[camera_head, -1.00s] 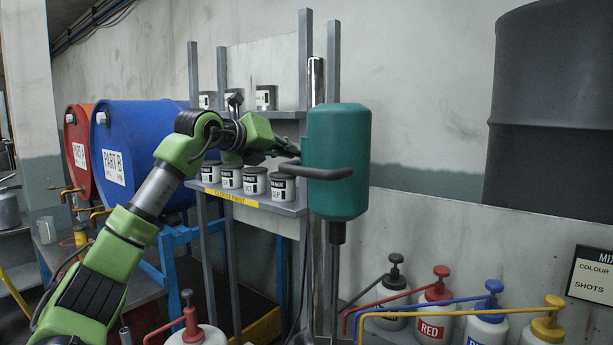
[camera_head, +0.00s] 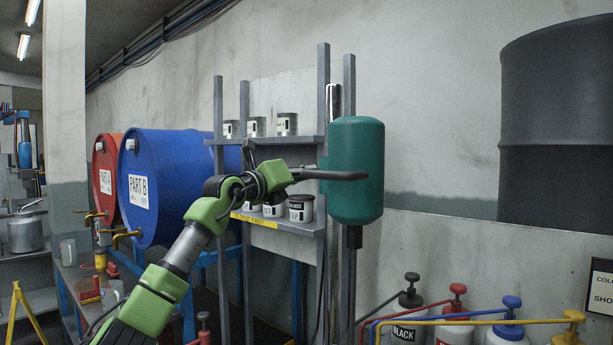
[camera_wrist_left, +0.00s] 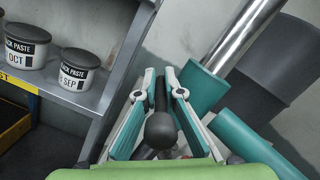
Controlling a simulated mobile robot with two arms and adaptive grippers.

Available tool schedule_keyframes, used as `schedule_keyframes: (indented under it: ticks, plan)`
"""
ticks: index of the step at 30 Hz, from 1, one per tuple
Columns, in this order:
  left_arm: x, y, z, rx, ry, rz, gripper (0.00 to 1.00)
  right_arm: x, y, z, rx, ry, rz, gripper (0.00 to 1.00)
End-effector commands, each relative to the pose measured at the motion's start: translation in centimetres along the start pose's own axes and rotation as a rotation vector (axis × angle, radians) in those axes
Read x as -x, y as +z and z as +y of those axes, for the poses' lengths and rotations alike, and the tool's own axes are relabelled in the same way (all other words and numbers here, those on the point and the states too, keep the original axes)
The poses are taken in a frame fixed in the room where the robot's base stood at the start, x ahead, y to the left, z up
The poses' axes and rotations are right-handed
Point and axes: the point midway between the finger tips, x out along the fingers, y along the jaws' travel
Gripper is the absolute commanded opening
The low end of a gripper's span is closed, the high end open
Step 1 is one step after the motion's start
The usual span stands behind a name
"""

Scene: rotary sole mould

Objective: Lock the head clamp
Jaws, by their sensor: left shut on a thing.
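The green mixer head (camera_head: 356,170) hangs upright beside a chrome column (camera_head: 333,108). A dark handle bar crosses in front of it (camera_head: 345,175). My left gripper (camera_head: 300,173) reaches in from the left, close to the head's left side; its fingertips are hard to make out there. In the left wrist view its two teal-padded fingers (camera_wrist_left: 159,115) are closed around a dark lever with a round black knob (camera_wrist_left: 160,131). The chrome column also shows there (camera_wrist_left: 243,38), beside green parts of the head (camera_wrist_left: 203,90). The clamp's inner state cannot be seen.
A shelf rack (camera_head: 285,228) with labelled paste tubs stands just left and behind. Blue (camera_head: 175,190) and red (camera_head: 106,180) drums lie further left. Several colour pump bottles (camera_head: 455,325) stand below right. A dark drum (camera_head: 555,130) is behind right.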

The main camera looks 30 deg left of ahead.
Motion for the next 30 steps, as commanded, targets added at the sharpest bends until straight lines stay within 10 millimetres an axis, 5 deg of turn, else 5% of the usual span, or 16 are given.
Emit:
schedule_keyframes:
  ticks: [3,6,20,30]
  plan:
    - [-0.1,-0.3,0.2,-0.001,0.004,0.007,0.00,0.0,-0.1,0.2,0.001,0.003,0.001,0.28]
    - [-0.1,-0.3,0.2,-0.001,0.004,0.007,0.25,0.0,-0.1,0.3,0.000,0.004,0.001,0.28]
    - [0.7,-0.1,0.1,-0.002,0.002,0.002,0.25,0.0,-0.1,0.3,-0.002,0.004,0.001,0.28]
    - [6.4,-0.2,0.2,-0.006,0.005,0.004,0.25,0.0,-0.1,0.2,-0.001,0.002,0.001,0.28]
